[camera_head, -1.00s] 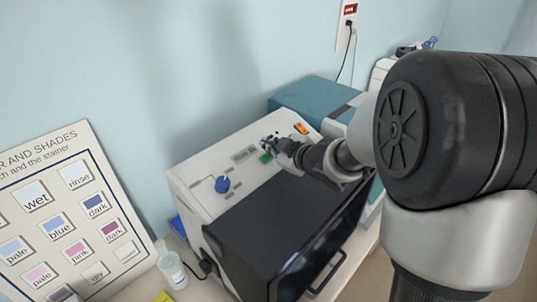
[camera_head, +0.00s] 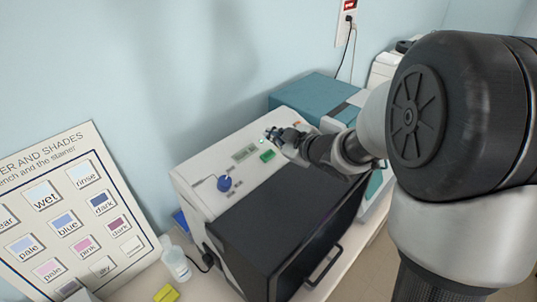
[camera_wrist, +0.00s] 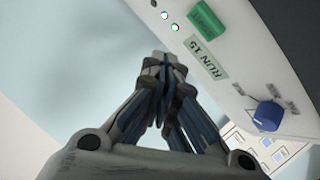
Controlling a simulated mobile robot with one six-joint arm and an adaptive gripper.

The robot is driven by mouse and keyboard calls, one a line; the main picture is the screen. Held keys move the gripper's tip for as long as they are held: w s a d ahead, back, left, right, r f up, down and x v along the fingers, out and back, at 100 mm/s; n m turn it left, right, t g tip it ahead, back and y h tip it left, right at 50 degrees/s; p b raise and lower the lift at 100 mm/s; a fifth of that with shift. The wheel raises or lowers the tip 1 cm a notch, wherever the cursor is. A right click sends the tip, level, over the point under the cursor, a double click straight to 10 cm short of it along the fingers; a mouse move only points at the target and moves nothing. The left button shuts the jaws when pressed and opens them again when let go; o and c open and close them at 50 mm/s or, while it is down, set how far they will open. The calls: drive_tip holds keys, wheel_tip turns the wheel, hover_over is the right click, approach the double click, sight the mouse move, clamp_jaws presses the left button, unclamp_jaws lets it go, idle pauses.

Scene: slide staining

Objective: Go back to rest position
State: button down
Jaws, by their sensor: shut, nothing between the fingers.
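My gripper (camera_head: 271,134) is over the top panel of the slide stainer (camera_head: 193,177), close to its green button (camera_head: 267,156). In the wrist view my gripper (camera_wrist: 158,58) has its fingertips together with nothing between them, seen against the pale wall beside the panel. The green button (camera_wrist: 206,21), a display reading "RUN 15" (camera_wrist: 207,59) and a blue knob (camera_wrist: 268,116) show on the panel there. Two small lights by the fingertips are lit, one greenish. Whether the fingertips touch the panel I cannot tell.
The stainer has a dark front door with a handle (camera_head: 325,267). A teal machine (camera_head: 312,92) stands behind it. A clear bottle (camera_head: 175,264), a yellow item (camera_head: 166,294) and a chart board (camera_head: 75,215) are at left. A wall socket (camera_head: 346,22) is above.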

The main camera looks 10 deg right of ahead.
drive_tip(key=s+d+r+m+g+h, duration=0.1)
drive_tip(key=s+d+r+m+h, duration=0.25)
drive_tip(key=s, duration=0.25)
drive_tip(key=s+d+r+m+g+h, duration=0.1)
drive_tip(key=s+d+r+m+h, duration=0.25)
drive_tip(key=s, duration=0.25)
drive_tip(key=s+a+f+m+g+y, duration=0.1)
drive_tip(key=s+a+m+g, duration=0.15)
drive_tip(key=s, duration=0.75)
drive_tip(key=s+a+f+m+g+y, duration=0.15)
drive_tip(key=s+a, duration=0.25)
drive_tip(key=s, duration=0.7)
wheel_tip(320, 180, down, 25)
drive_tip(key=s+g+b, duration=0.1)
drive_tip(key=s+b, duration=0.1)
drive_tip(key=b, duration=2.1)
drive_tip(key=shift+m+g, duration=0.4)
drive_tip(key=shift+h, duration=0.25)
idle(0.7)
